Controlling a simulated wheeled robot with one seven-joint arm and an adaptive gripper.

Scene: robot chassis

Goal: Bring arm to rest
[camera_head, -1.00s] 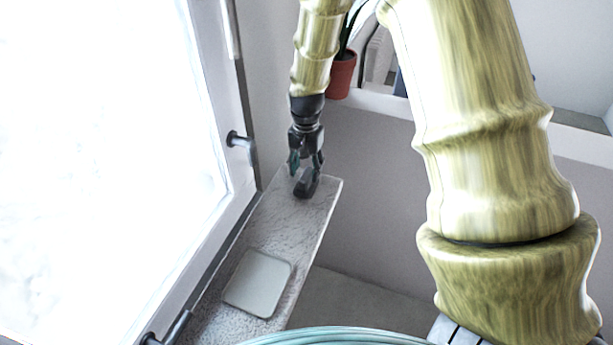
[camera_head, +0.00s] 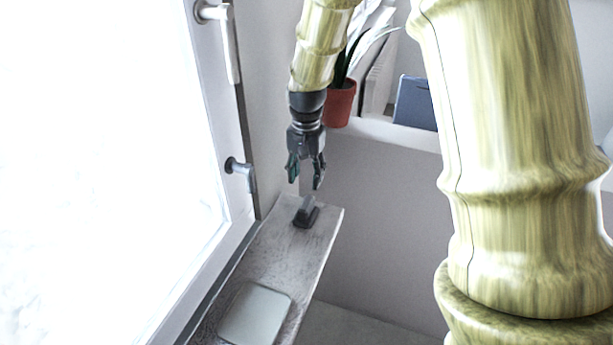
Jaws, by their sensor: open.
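My gripper (camera_head: 306,181) hangs from my bamboo-textured arm, pointing down. Its fingers are spread and hold nothing. Below it, a small dark object with a grey upper part (camera_head: 306,214) sits on the far end of a narrow, pale, textured sill (camera_head: 272,258). A small gap shows between the fingertips and this object. The near part of my arm fills the right side of the view.
A light square plate (camera_head: 255,315) lies on the near part of the sill. A bright window with a handle (camera_head: 240,170) stands at the left. A potted plant (camera_head: 341,102) and a blue object (camera_head: 415,103) are behind on a white ledge.

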